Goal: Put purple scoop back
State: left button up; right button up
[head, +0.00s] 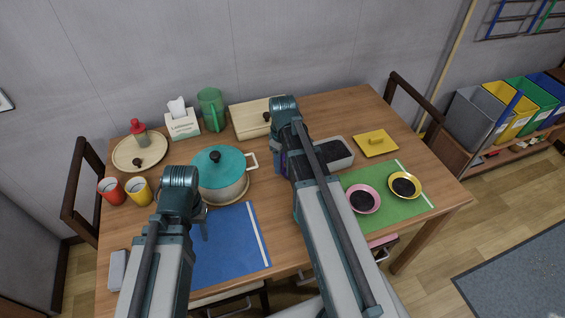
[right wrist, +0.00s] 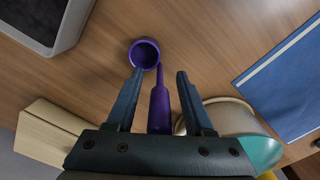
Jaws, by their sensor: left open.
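The purple scoop (right wrist: 159,105) shows in the right wrist view, its round cup (right wrist: 145,54) just past the fingertips and its handle running back between the fingers. My right gripper (right wrist: 160,74) is open, one finger on each side of the handle, with gaps visible. In the head view only a small purple patch of the scoop (head: 284,161) shows beside my right gripper; my arm hides the rest. My left gripper (head: 204,226) is open and empty over the blue mat (head: 232,250). No utensil rail can be made out clearly.
A teal-lidded pot (head: 222,180) stands between my arms. Two bowls sit on the green mat (head: 385,213). Cups (head: 138,191) stand at the left.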

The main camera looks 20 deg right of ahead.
pick_arm(q)
jog(key=shift+r, duration=0.1)
pick_arm(e)
notch_tip(320, 180, up, 12)
jog(key=p, duration=1.2)
jog(key=shift+r, duration=0.2)
pick_arm(q)
notch_tip(320, 180, up, 12)
pick_arm(e)
jog(key=s+a+m, duration=0.1)
jog(key=s+a, duration=0.6)
jog(key=a, duration=0.2)
jog(key=s+a+m+h, duration=0.1)
jog(key=s+a, duration=0.6)
jog(key=a, duration=0.3)
jog(key=shift+s+m, duration=0.3)
jog(key=shift+s, duration=0.05)
pick_arm(q)
jog(key=shift+s, duration=0.1)
pick_arm(e)
jog(key=shift+s, duration=0.1)
